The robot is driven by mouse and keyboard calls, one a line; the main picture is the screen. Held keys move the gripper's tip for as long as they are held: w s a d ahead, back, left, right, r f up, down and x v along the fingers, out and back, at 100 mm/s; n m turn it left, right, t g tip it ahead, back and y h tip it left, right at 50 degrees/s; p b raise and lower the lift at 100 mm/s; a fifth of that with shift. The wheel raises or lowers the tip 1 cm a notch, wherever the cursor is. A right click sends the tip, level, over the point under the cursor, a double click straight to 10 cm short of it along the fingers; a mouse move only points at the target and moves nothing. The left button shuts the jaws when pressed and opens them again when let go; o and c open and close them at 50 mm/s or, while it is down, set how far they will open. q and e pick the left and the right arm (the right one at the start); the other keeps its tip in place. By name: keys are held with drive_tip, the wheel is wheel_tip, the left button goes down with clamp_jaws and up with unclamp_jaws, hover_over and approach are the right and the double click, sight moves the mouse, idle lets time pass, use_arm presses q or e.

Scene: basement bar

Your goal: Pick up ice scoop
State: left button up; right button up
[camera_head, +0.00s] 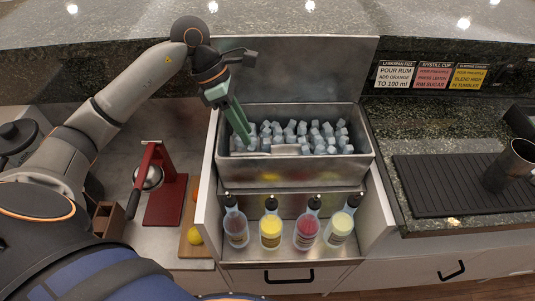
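The steel ice bin (295,172) sits in the counter well, full of ice cubes (320,138). A flat, pale strip (286,149) lies in the ice near the bin's front wall. It may be part of the ice scoop, but I cannot make out a clear handle or bowl. My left gripper (246,136) reaches down from above, its green fingers at the left end of the bin, close to the ice. The fingers overlap in this view, so I cannot tell whether they are open or hold anything. My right gripper is not in view.
Several pour-spout bottles (270,230) stand in a rack before the bin. A red press (165,190) and a cutting board (190,240) with fruit are at left. A black drip mat (450,190) and a dark metal cup (508,168) are at right. A raised granite ledge runs behind.

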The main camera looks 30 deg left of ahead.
sight(257, 152)
use_arm(q)
drive_tip(key=x, duration=0.6)
drive_tip(key=shift+d+f+p, duration=0.15)
drive_tip(key=shift+f+p, duration=0.2)
drive_tip(key=shift+f, duration=0.05)
clamp_jaws()
